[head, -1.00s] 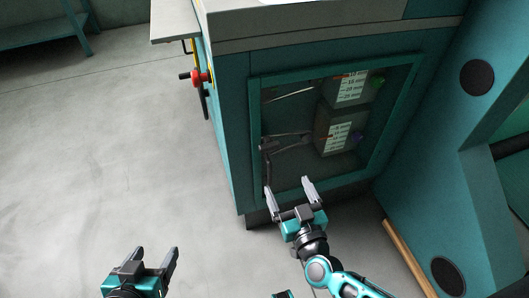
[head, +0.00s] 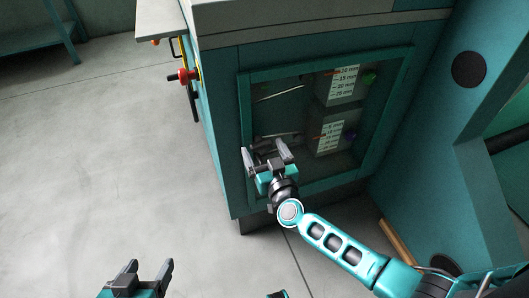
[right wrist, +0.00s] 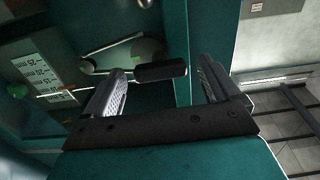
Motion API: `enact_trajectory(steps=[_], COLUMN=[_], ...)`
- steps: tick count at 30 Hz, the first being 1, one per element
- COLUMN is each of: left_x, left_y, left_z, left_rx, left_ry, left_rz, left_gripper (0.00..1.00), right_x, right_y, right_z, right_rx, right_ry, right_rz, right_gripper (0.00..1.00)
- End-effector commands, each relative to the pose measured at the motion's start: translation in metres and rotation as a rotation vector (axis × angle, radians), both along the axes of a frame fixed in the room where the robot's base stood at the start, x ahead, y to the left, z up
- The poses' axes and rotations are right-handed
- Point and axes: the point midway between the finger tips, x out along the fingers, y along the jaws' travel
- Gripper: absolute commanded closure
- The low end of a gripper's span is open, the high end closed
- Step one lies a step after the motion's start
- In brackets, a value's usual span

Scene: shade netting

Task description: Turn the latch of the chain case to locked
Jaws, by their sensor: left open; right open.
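The chain case is a teal cabinet with a dark see-through window in a teal frame (head: 402,100). Its latch shows in the right wrist view as a short black bar (right wrist: 160,72) at the window frame, lying crosswise between my fingers. In the head view my right gripper hides the latch. My right gripper (head: 265,150) is open at the lower left of the window, with a finger to each side of the latch; I cannot tell whether either touches it. My left gripper (head: 150,265) is open and empty above the floor at the bottom left.
Behind the window are scale plates (head: 327,136) and a grey lever (right wrist: 112,42). A red knob (head: 186,76) sticks out from the cabinet's left side. A teal panel (head: 440,180) stands close on the right. The grey floor (head: 95,150) on the left is clear.

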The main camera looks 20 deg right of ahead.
Motion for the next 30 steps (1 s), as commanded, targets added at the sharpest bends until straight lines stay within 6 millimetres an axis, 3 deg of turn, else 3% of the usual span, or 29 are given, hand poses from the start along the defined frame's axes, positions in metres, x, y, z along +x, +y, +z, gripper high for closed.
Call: enact_trajectory(steps=[3,21,30], left_x=[0.0023,0.0019,0.0016], left_y=[-0.0013,-0.0017,-0.0006], left_z=[0.0032,-0.0007,-0.0005], left_rx=[-0.006,-0.005,0.000], left_ry=[-0.008,-0.002,-0.001], left_rz=[0.003,0.003,0.000], left_gripper=[0.31,0.31,0.31], right_x=[-0.0002,-0.0005,-0.0007], right_y=[0.0002,0.0001,0.0005], right_z=[0.0001,-0.0001,-0.0002], right_rx=[0.000,0.000,0.043], right_ry=[0.000,0.000,0.002], right_rz=[0.000,0.000,0.000], right_gripper=[0.11,0.67,0.67])
